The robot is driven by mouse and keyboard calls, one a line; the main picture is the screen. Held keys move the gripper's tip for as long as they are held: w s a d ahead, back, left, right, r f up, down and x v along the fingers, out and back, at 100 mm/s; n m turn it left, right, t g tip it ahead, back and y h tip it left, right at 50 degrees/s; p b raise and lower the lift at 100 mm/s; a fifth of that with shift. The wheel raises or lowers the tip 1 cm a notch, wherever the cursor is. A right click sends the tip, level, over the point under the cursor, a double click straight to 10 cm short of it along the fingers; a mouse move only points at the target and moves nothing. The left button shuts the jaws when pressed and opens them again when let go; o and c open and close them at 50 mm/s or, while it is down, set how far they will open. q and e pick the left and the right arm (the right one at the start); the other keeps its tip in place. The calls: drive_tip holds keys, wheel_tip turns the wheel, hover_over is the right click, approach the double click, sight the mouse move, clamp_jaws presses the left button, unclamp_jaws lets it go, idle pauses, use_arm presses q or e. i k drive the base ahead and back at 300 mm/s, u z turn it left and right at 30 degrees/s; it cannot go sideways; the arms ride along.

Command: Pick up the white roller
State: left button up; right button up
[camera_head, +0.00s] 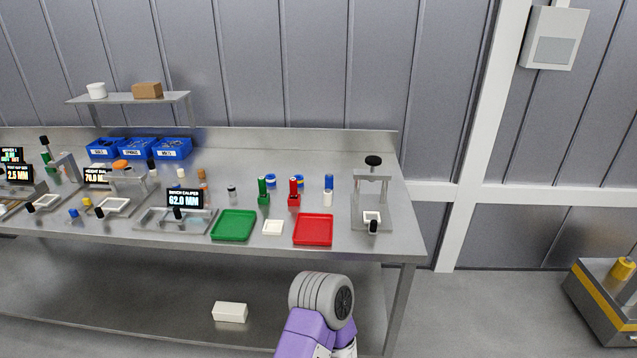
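Several small upright cylinders stand on the steel bench, and I cannot tell for certain which is the white roller. A white cylinder (328,198) stands at the right of the group, with a blue cylinder (329,182) just behind it or on top of it. A smaller pale cylinder (181,173) stands further left, behind the caliper display. Neither of my grippers is in view; only a grey and purple link of one of my arms shows at the bottom, in front of the bench.
The steel bench (385,240) holds a green tray (233,226), a white square (272,228), a red tray (313,231) and a press-like fixture (386,195). Green (263,198) and red (294,200) holders stand behind the trays. Gauges and blue bins (172,149) fill the left.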

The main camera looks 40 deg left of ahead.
sight(328, 197)
drive_tip(key=u, duration=0.95)
drive_tip(key=i, duration=0.95)
drive_tip(key=u, duration=1.1)
